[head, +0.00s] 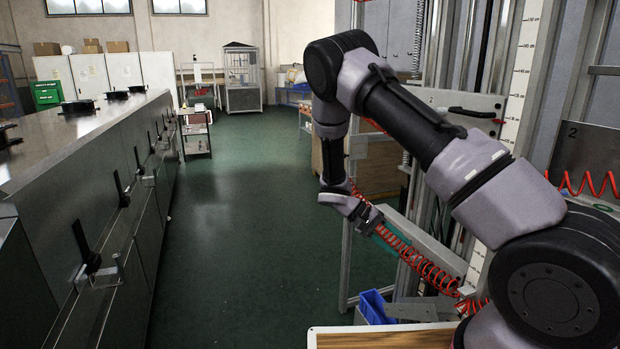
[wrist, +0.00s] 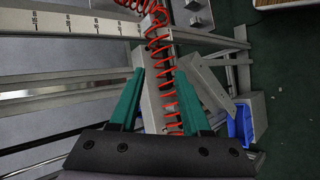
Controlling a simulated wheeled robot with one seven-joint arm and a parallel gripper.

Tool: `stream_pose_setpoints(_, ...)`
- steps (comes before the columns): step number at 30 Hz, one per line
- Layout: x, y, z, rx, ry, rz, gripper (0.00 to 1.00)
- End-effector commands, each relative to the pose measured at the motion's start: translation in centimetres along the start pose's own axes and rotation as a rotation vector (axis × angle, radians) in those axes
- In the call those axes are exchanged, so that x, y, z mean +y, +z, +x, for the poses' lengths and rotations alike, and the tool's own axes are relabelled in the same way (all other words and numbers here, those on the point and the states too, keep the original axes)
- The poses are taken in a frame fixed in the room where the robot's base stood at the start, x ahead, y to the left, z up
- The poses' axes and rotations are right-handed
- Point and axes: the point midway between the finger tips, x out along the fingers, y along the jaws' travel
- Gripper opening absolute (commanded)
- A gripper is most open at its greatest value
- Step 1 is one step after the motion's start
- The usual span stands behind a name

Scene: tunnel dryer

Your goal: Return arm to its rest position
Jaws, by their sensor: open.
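My arm reaches out from the lower right in the head view, with its elbow raised and its forearm hanging down. My gripper (head: 372,222) is at its end, over the green floor and in front of a metal frame. In the wrist view my gripper (wrist: 158,70) shows two green fingers spread apart with nothing held between them. A red coiled hose (wrist: 160,48) runs behind the gap between the fingers. I cannot tell how far the hose is from the fingers. The coiled hose (head: 425,268) also shows beside the gripper in the head view.
A metal frame with a ruled scale (head: 520,75) stands at the right. A blue bin (head: 373,307) is low beside the frame, near a wood-topped surface (head: 385,337). A long steel dryer (head: 75,185) with black latches lines the left. The green floor (head: 235,240) between is clear.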

Motion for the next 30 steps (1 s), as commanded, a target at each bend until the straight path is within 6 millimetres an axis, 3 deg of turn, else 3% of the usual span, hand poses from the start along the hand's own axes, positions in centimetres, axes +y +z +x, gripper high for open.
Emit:
stream_pose_setpoints(3,3.4,0.9,-2.8,-0.037,-0.162,0.028,0.47)
stream_pose_setpoints(15,14.6,5.3,-10.5,-0.028,-0.648,0.113,0.47)
stream_pose_setpoints(23,21.9,9.7,-14.1,0.081,-0.916,0.184,0.47)
stream_pose_setpoints(30,27.7,14.8,-16.4,0.243,-1.109,0.263,0.47)
